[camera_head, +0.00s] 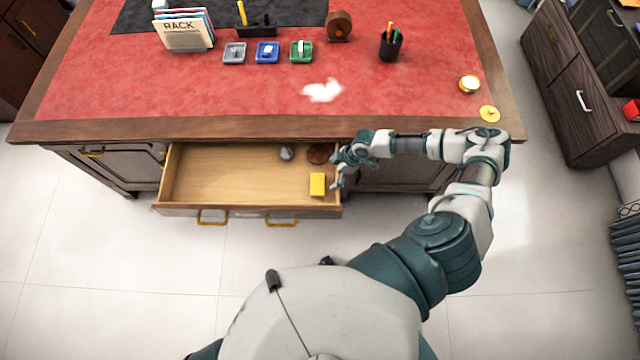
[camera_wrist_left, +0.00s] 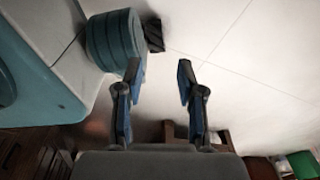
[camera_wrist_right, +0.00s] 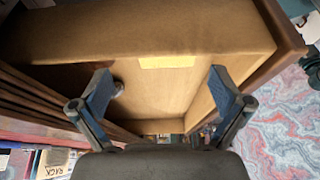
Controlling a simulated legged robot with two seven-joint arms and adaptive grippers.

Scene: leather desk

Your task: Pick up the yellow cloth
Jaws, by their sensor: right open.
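The yellow cloth (camera_head: 317,184) lies as a small folded rectangle in the open drawer (camera_head: 215,178), near its front right corner. It also shows as a pale yellow patch in the right wrist view (camera_wrist_right: 167,62). My right gripper (camera_head: 338,170) is at the drawer's right side, just right of the cloth and apart from it. In the right wrist view its fingers (camera_wrist_right: 160,78) are spread, with nothing between them touching either finger. My left gripper (camera_wrist_left: 159,72) shows only in the left wrist view, open and empty over the floor.
A grey round object (camera_head: 286,153) and a brown round object (camera_head: 317,154) sit at the drawer's back right. The drawer's walls surround the cloth.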

